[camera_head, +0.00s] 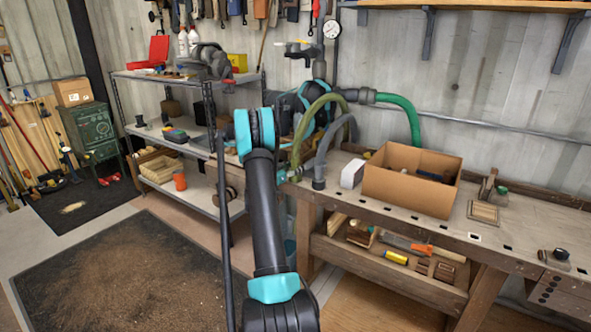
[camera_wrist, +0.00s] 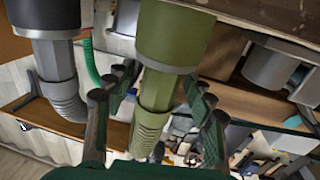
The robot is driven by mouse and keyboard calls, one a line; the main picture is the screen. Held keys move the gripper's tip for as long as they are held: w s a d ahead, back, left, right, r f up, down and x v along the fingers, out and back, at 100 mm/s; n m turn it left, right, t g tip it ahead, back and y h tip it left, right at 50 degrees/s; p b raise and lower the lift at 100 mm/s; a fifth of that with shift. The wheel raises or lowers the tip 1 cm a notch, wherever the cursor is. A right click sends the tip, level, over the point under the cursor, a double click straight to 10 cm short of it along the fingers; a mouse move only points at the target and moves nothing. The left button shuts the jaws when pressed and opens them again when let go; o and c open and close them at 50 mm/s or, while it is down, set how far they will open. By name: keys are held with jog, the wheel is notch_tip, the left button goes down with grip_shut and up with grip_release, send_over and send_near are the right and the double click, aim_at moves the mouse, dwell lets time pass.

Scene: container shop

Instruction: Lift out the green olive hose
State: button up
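The olive green hose (camera_head: 309,122) arches over the left end of the workbench in the head view, beside a grey hose (camera_head: 333,140). In the wrist view the olive hose (camera_wrist: 158,105) runs down the middle, with a wide smooth collar at the top and a ribbed part below. My gripper (camera_wrist: 160,92) has its dark ridged fingers on either side of it, apart, with the hose between them. Whether a finger touches it, I cannot tell. The grey hose (camera_wrist: 58,75) stands to the left in the wrist view. In the head view my gripper's fingers are hidden.
A bright green hose (camera_head: 408,112) curves down along the wall. A cardboard box (camera_head: 408,190) and a small white box (camera_head: 352,174) stand on the workbench (camera_head: 535,228), right of the hoses. A metal shelf (camera_head: 200,148) stands to the left.

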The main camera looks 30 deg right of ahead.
grip_shut()
jog(key=shift+r, duration=0.15)
